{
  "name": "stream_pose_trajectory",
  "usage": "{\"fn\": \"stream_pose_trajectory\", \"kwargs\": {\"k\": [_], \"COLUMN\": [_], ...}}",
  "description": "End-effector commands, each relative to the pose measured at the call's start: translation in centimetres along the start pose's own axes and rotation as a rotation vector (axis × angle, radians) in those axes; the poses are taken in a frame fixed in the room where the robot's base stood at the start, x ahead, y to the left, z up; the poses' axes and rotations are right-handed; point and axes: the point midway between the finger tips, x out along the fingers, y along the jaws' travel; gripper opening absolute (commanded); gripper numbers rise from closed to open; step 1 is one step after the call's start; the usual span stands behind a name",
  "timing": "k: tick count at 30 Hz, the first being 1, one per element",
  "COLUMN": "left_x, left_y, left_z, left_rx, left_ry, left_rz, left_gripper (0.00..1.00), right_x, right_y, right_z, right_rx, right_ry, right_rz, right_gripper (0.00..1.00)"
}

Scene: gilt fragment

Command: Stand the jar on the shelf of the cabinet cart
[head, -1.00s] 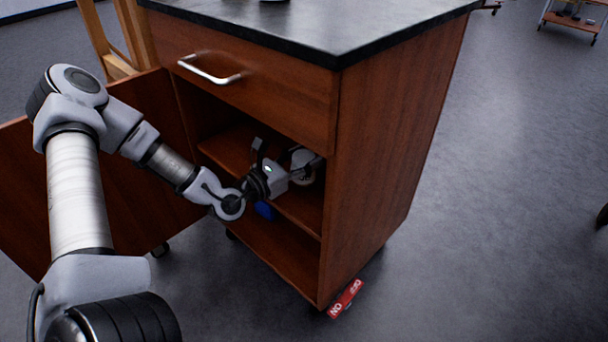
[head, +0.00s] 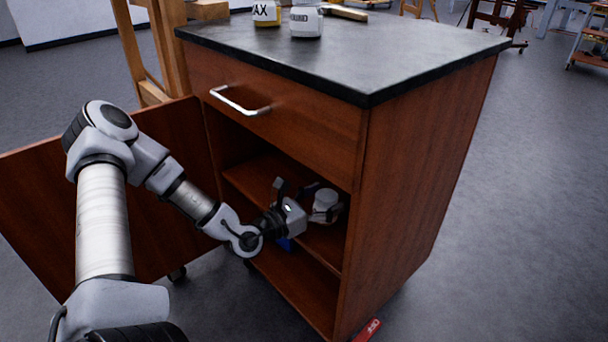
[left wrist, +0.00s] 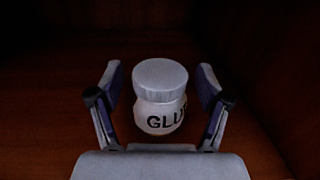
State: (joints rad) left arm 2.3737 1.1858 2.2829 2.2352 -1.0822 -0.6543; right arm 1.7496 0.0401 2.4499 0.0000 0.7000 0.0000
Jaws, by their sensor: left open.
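The cabinet cart (head: 410,190) stands in front of me with its door (head: 100,205) swung open to the left. The white jar (head: 326,203) stands upright on the cart's inner shelf (head: 250,180). In the left wrist view the jar (left wrist: 160,112) has a pale lid and dark letters starting "GLU". My left gripper (head: 322,208) reaches into the cabinet at the jar. In the left wrist view its fingers (left wrist: 160,100) are open on both sides of the jar, with a gap at each side. My right gripper is not in view.
Two labelled jars (head: 305,20) (head: 267,12) stand on the dark cart top (head: 400,55). A metal handle (head: 238,103) sticks out of the closed drawer above the opening. A blue thing (head: 285,244) shows partly below my wrist. Clear floor (head: 520,190) lies to the right.

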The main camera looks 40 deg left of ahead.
Motion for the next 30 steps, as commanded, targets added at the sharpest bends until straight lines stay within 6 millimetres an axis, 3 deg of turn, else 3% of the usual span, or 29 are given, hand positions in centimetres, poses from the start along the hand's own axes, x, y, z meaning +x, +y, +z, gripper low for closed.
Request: {"fn": "stream_pose_trajectory", "kwargs": {"k": [9,13,18,30], "left_x": [-6.4,-9.1,-10.9,-11.1], "left_y": [0.1,0.1,0.0,-0.5], "left_z": [1.3,0.9,0.3,-0.4], "left_rx": [-0.006,-0.002,0.000,-0.042], "left_ry": [0.002,0.003,0.000,0.022], "left_rz": [0.008,0.007,0.003,-0.020], "left_gripper": [0.77,0.77,0.77,0.77], "right_x": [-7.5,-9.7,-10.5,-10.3], "right_y": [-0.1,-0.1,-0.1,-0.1], "right_z": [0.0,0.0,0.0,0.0], "right_rx": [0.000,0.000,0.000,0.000], "right_ry": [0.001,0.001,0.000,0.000], "right_rz": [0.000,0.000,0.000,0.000], "right_gripper": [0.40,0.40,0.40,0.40]}}
